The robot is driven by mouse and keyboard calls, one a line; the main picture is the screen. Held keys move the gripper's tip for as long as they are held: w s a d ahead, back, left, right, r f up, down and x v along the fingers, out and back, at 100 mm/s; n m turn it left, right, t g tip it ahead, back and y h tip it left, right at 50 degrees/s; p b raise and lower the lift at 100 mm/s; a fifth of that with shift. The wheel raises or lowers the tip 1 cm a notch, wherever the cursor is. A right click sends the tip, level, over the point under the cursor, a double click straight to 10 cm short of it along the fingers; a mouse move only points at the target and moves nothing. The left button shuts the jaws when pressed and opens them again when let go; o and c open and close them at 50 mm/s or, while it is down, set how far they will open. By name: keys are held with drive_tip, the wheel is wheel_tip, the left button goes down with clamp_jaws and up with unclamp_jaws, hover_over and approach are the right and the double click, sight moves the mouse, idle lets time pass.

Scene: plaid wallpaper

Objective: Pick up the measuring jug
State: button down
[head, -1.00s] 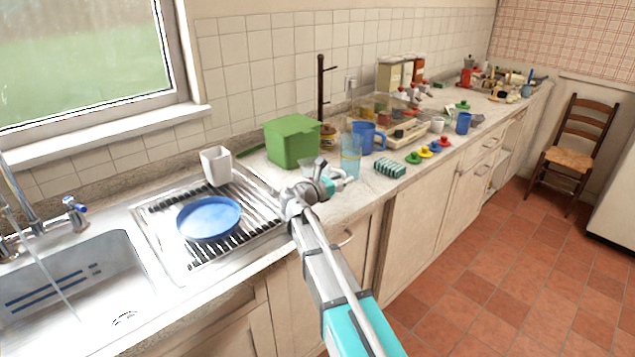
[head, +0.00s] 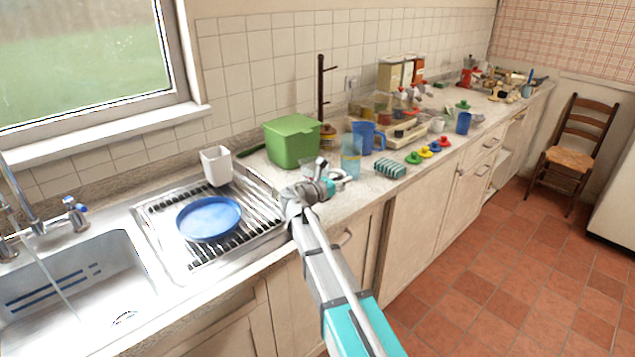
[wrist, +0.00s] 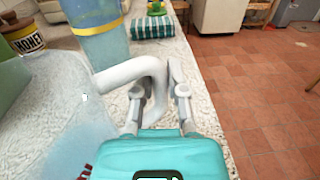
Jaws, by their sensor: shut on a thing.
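The measuring jug (wrist: 55,125) is a large see-through vessel with a white loop handle and a bit of red marking, at the left of the wrist view. My gripper (wrist: 160,98) is shut on the jug's handle, one finger inside the loop and one outside. In the head view my gripper (head: 328,186) is at the counter's front edge, right of the drying rack. There the jug is hard to make out, and most of it is hidden behind my gripper. I cannot tell whether its base touches the counter.
A clear blue tumbler (head: 351,160) stands close beyond the jug. A green box (head: 292,142) is behind, and a honey jar (wrist: 22,36) is at the wrist view's far left. A blue plate (head: 209,219) sits on the rack.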

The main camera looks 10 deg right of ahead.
drive_tip(key=shift+r+p, duration=0.45)
idle(0.4)
drive_tip(key=shift+r+p, duration=1.2)
drive_tip(key=shift+p, duration=0.05)
drive_tip(key=s+a+r+p, duration=0.1)
drive_tip(key=s+r+p, duration=0.8)
drive_tip(key=s, duration=0.4)
drive_tip(key=shift+s+r+p, duration=0.3)
drive_tip(key=shift+s+r, duration=0.05)
drive_tip(key=shift+s, duration=0.05)
idle(1.0)
drive_tip(key=shift+s, duration=0.15)
